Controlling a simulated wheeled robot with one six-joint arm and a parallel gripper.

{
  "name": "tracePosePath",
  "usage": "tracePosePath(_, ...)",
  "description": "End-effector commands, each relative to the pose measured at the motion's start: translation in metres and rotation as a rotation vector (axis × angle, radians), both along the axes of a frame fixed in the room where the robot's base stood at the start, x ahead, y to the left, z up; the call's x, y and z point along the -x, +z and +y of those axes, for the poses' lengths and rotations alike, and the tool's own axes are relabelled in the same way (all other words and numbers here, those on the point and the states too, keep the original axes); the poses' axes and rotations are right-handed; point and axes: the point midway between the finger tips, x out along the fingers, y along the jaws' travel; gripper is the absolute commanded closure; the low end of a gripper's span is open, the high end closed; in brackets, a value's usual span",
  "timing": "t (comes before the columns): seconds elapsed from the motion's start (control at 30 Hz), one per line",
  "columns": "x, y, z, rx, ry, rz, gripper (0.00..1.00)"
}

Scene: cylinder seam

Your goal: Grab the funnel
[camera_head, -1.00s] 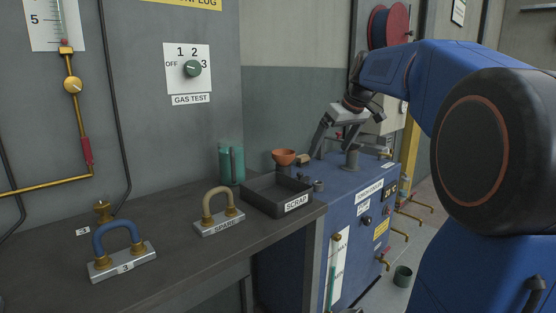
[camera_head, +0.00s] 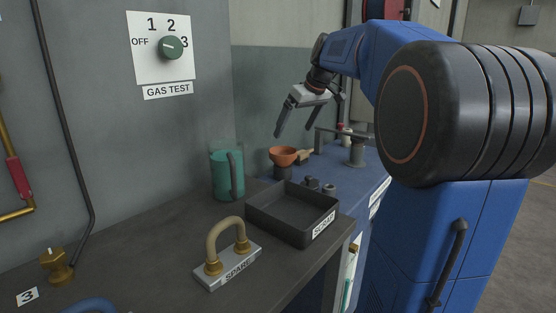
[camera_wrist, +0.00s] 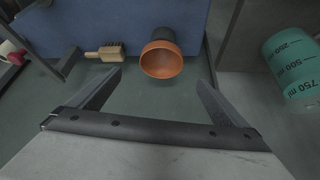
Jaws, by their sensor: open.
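The funnel (camera_head: 284,156) is an orange-brown cup shape resting on a dark holder, behind the scrap tray. In the wrist view the funnel (camera_wrist: 161,60) shows its round open mouth, ahead of my jaws and near the middle between them. My gripper (camera_head: 309,133) is above and a little to the right of the funnel, with its fingers pointing down. In the wrist view my gripper (camera_wrist: 157,85) is open, with nothing between its fingers. The funnel's lower part is partly hidden by its own bowl in the wrist view.
A green graduated jug (camera_head: 227,174) stands left of the funnel, and a wooden brush (camera_head: 305,156) lies to its right. The black scrap tray (camera_head: 258,216) is in front. A pipe fitting (camera_head: 356,150) stands at the right. A spare-marked loop (camera_head: 228,262) sits on the bench.

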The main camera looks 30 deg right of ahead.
Motion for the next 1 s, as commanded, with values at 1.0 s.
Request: tracePosePath(1.0, -0.063, -0.111, 0.011, -0.001, 0.000, 0.002, 0.03)
